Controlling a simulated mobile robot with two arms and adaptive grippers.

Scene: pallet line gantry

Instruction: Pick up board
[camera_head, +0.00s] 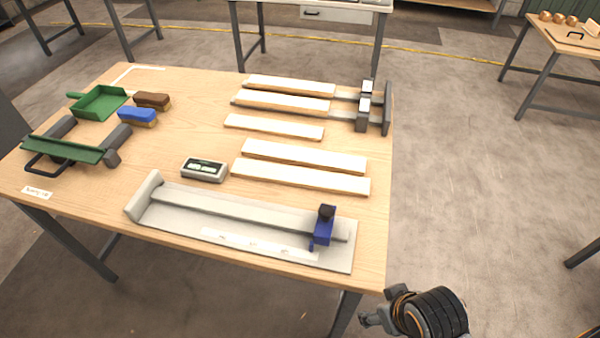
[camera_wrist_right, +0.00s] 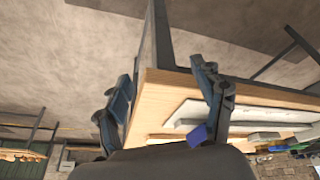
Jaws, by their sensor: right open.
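Several pale wooden boards lie flat and roughly parallel on the table (camera_head: 180,130). Two are at the back, the rear board (camera_head: 290,86) and the one before it (camera_head: 285,103), near a grey clamp-like fixture (camera_head: 363,108). A shorter board (camera_head: 274,127) lies in the middle. Two more, one (camera_head: 305,156) and the front one (camera_head: 300,177), lie nearer me. My right gripper (camera_head: 374,320) is off the table's front right corner, apart from every board. In the right wrist view its fingers (camera_wrist_right: 160,85) are spread and empty, with the table edge beyond. My left gripper is out of view.
A grey measuring fixture (camera_head: 230,210) with a blue slider (camera_head: 324,226) lies along the front edge. A small grey device (camera_head: 204,169), blue brush (camera_head: 137,116), brown brush (camera_head: 152,100), green dustpan (camera_head: 98,102) and green-topped roller stand (camera_head: 65,148) are further left.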

